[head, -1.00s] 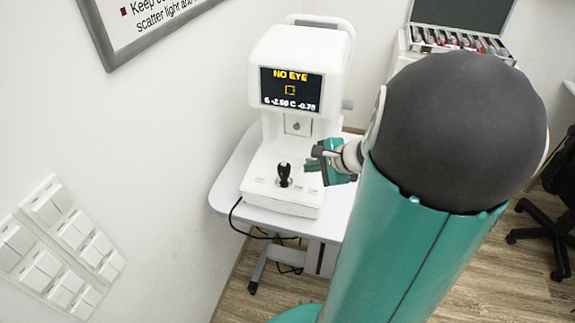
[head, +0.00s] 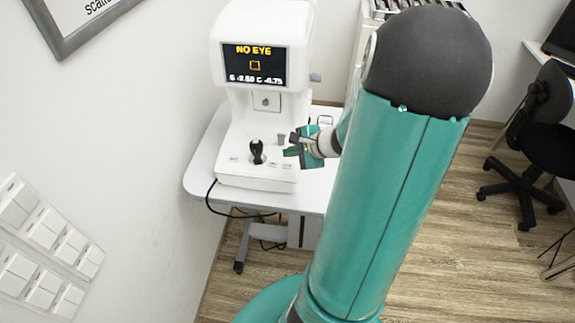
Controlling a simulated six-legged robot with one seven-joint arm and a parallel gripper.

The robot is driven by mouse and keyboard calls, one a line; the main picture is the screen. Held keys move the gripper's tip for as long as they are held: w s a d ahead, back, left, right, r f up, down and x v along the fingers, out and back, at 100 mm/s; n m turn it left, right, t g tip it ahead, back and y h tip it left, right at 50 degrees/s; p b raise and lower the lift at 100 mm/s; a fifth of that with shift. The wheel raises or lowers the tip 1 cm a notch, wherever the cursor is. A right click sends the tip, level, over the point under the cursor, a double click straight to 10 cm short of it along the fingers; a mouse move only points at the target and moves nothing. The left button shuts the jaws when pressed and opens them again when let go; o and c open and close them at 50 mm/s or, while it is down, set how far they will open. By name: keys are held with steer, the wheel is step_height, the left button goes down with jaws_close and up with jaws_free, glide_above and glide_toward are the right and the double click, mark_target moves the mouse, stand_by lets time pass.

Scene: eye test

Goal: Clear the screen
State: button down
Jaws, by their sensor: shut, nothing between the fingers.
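The white eye-test machine (head: 262,110) stands on a small white table (head: 205,170). A black joystick (head: 257,152) stands upright on the machine's base. Small labelled buttons lie along the base's front edge, too small to read. My gripper (head: 290,150) is shut and empty, just right of the joystick and over or beside the right part of the base. I cannot tell whether it touches the base. My arm hides part of the table's right side.
Wall switches (head: 45,240) are at the lower left, and a framed sign (head: 75,20) hangs at the upper left. A black office chair (head: 535,130) stands at the right. A black cable (head: 225,213) hangs below the table. Wooden floor (head: 440,230) is open at the right.

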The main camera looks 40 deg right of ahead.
mark_target(291, 169)
steer(key=shift+w+d+f, duration=0.1)
steer(key=shift+f, duration=0.75)
steer(key=shift+w+d+f, duration=0.1)
steer(key=shift+f, duration=0.75)
steer(key=shift+f, duration=0.1)
stand_by(0.6)
steer(key=shift+f, duration=0.35)
steer(key=shift+d+f, duration=0.1)
steer(key=shift+f, duration=0.2)
stand_by(0.5)
stand_by(0.4)
steer(key=shift+r, duration=0.75)
steer(key=shift+s+a+r, duration=0.15)
steer(key=shift+a+r, duration=0.05)
steer(key=shift+r, duration=1.05)
steer(key=shift+s+a+r, duration=0.1)
steer(key=shift+a+r, duration=0.1)
steer(key=shift+r, duration=1.05)
